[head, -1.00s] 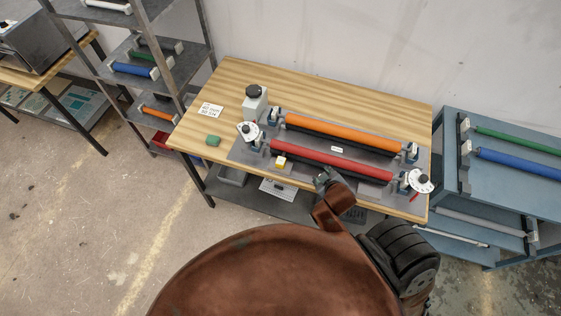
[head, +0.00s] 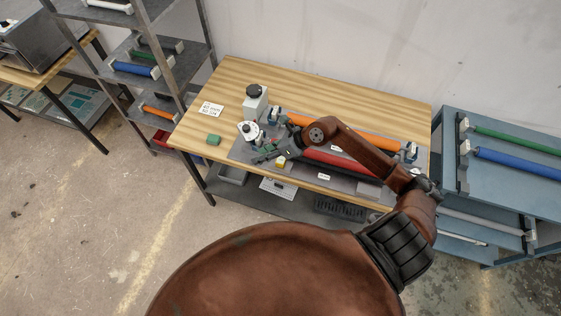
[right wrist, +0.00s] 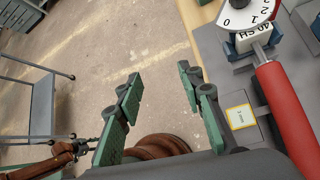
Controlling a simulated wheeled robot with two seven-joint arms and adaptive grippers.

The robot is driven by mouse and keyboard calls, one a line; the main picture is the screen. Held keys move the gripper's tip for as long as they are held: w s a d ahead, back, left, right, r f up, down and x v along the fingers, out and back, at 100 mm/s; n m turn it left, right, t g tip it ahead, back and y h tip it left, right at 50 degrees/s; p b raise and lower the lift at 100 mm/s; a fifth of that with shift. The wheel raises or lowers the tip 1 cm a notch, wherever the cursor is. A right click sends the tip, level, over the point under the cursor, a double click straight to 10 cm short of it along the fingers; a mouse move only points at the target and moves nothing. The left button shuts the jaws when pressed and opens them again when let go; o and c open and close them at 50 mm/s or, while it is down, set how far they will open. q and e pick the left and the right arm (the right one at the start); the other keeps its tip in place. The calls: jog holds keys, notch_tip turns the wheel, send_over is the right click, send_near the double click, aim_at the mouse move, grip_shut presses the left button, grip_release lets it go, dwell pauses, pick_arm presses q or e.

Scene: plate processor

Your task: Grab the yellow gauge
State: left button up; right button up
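The yellow gauge (head: 280,162) is a small yellow and white block on the grey base plate at the table's front, left of the red roller's end. In the right wrist view the gauge (right wrist: 241,118) shows a yellow-rimmed white label and lies just right of the fingers. My right gripper (head: 262,155) is over the plate's left end, beside the gauge. Its green-padded fingers (right wrist: 160,82) are apart with nothing between them. A brown arm of mine shows at the lower left of the right wrist view; its small, partly covered gripper (right wrist: 82,147) is unclear.
Orange (head: 365,139) and red (head: 325,160) rollers lie on the base plate, partly behind my right arm. A white dial (head: 249,131) and a black-capped white container (head: 255,103) stand nearby.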

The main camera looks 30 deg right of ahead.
aim_at(281, 159)
jog(key=s+d+f+n+g+h, duration=0.1)
jog(key=d+f+g+h, duration=0.3)
jog(key=d, duration=0.7)
jog(key=shift+n+t+h, duration=0.3)
jog(key=shift+t+h, duration=0.1)
jog(key=shift+t, duration=0.3)
jog(key=x, duration=0.2)
jog(key=p+x, duration=0.1)
jog(key=x, duration=0.2)
jog(key=p+x, duration=0.1)
jog(key=x, duration=0.2)
jog(key=shift+s+f, duration=0.2)
jog(key=shift+f, duration=0.1)
jog(key=shift+c, duration=0.2)
grip_shut()
